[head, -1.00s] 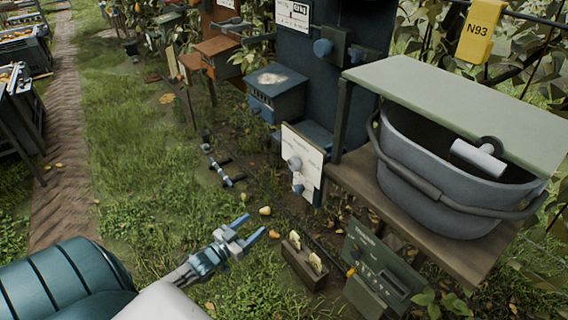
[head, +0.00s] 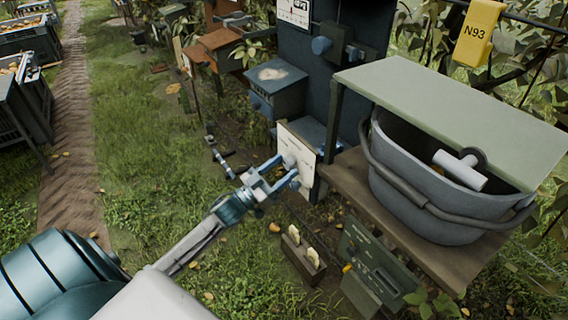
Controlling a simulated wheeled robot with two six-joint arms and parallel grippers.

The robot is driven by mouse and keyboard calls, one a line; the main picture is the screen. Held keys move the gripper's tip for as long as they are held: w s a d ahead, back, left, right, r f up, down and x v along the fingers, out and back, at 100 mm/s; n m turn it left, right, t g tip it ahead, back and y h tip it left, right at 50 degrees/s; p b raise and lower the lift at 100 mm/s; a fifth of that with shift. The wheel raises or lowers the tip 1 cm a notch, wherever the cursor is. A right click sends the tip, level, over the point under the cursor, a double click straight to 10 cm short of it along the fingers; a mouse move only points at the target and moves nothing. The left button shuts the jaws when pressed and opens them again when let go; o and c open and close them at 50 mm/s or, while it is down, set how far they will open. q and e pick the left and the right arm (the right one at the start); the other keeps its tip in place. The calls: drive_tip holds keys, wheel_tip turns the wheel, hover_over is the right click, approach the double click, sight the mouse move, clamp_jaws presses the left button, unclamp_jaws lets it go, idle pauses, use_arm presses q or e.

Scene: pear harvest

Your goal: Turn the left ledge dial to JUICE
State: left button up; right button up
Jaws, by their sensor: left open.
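A white panel (head: 309,146) stands at the left end of the shelf, with faint print too small to read. A pale round dial (head: 290,160) is on its face, partly hidden by my gripper. A second, lower knob seen earlier on this panel is hard to tell from my fingers now. My left gripper (head: 283,169) is open, its two fingers reaching to the panel around or just in front of the dial; I cannot tell whether they touch it. The dial's setting is not readable. My right gripper is not in view.
A grey bucket (head: 415,190) with a handle sits on the wooden shelf (head: 350,180) under a green roof board (head: 450,110). A blue-grey box (head: 276,88) stands behind the panel. A small wooden holder (head: 302,258) and a green box (head: 372,268) stand below.

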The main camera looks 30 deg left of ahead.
use_arm(q)
drive_tip(key=shift+w+d+r, duration=0.15)
drive_tip(key=shift+w+r, duration=0.05)
drive_tip(key=shift+w, duration=0.2)
